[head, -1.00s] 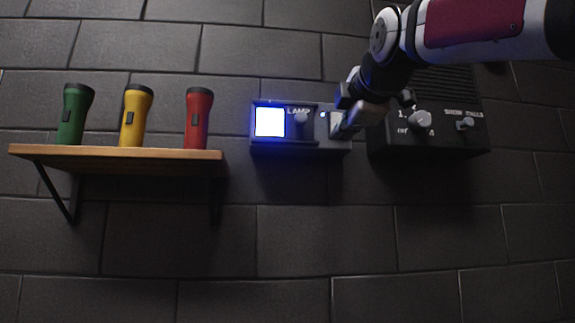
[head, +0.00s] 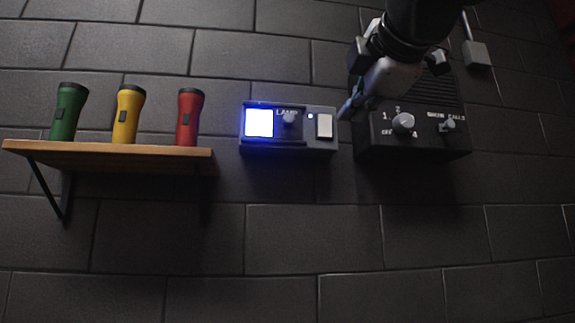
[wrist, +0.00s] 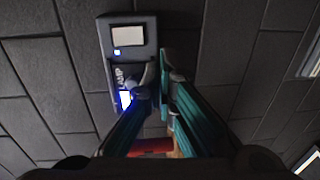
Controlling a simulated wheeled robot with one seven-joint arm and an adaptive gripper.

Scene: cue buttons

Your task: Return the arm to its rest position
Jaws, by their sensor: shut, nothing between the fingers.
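My gripper (head: 346,111) is in front of the dark wall, just right of the lamp box, and looks clear of its pale button. Its fingers are shut and empty; they also show in the wrist view (wrist: 158,70). The grey lamp box (head: 287,148) has a glowing blue-white panel (head: 259,123), a knob (head: 289,119), a small blue light and a pale rectangular button (head: 324,126). In the wrist view the lamp box (wrist: 133,22) lies beyond the fingertips, which hide part of it. My arm comes in from the top of the head view.
A black box (head: 415,145) with knobs and a grille is on the wall, partly behind my gripper. A small grey wall fitting (head: 477,53) is at upper right. A wooden shelf (head: 110,157) at left carries green, yellow and red flashlights. The wall below is clear.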

